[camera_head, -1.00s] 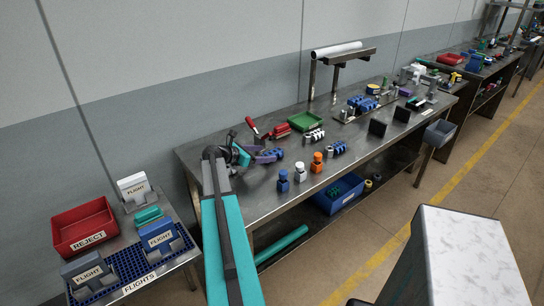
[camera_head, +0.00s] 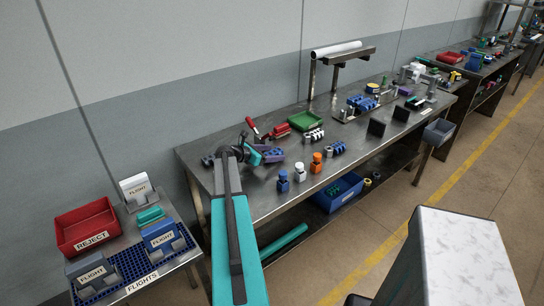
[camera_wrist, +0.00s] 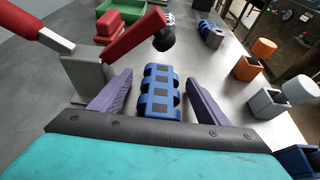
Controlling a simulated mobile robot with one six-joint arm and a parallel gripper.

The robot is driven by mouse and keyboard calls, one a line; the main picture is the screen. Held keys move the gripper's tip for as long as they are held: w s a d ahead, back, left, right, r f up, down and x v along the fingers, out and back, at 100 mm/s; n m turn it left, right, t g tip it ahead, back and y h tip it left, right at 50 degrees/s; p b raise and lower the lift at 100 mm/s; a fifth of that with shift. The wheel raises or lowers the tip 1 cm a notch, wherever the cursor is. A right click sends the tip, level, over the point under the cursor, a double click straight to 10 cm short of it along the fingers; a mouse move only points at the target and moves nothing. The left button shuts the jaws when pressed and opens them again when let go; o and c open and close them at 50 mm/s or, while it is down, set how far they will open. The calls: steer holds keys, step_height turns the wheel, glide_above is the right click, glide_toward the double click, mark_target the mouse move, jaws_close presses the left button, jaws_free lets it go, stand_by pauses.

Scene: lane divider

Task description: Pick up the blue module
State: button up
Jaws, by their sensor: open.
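A blue ribbed module (camera_wrist: 160,92) with dark square patches lies on the steel bench, between the two purple fingers of my gripper (camera_wrist: 159,78) in the wrist view. The fingers are apart, with visible gaps on both sides of the module. In the head view my gripper (camera_head: 272,156) is low over the bench's left part, and its fingers mostly hide that module. A second blue module (camera_wrist: 211,34) lies farther off in the wrist view and also shows in the head view (camera_head: 337,148).
A red-handled clamp (camera_wrist: 130,33) with a black tip stands close beyond the module, on a grey block (camera_wrist: 88,75). Orange (camera_wrist: 255,60) and white (camera_wrist: 275,103) capped pieces stand to the right. A green tray (camera_head: 306,121) is behind.

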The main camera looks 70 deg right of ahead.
steer(key=c, duration=1.2)
steer(key=shift+r, duration=0.25)
steer(key=shift+r+b, duration=0.2)
steer(key=shift+b, duration=0.15)
steer(key=shift+w+a+r, duration=0.1)
steer(key=shift+w+a, duration=0.1)
steer(key=shift+a, duration=0.05)
steer(key=w+a+b, duration=0.1)
steer(key=a, duration=0.1)
steer(key=w+a, duration=0.1)
steer(key=a, duration=0.1)
steer(key=w+a+b, duration=0.1)
steer(key=w+a, duration=0.1)
steer(key=shift+w+a+b, duration=0.1)
steer(key=shift+a+b, duration=0.2)
steer(key=shift+a, duration=0.05)
steer(key=r, duration=0.4)
steer(key=r+b, duration=0.1)
steer(key=r, duration=0.9)
steer(key=shift+d+b, duration=0.25)
steer(key=shift+b, duration=0.1)
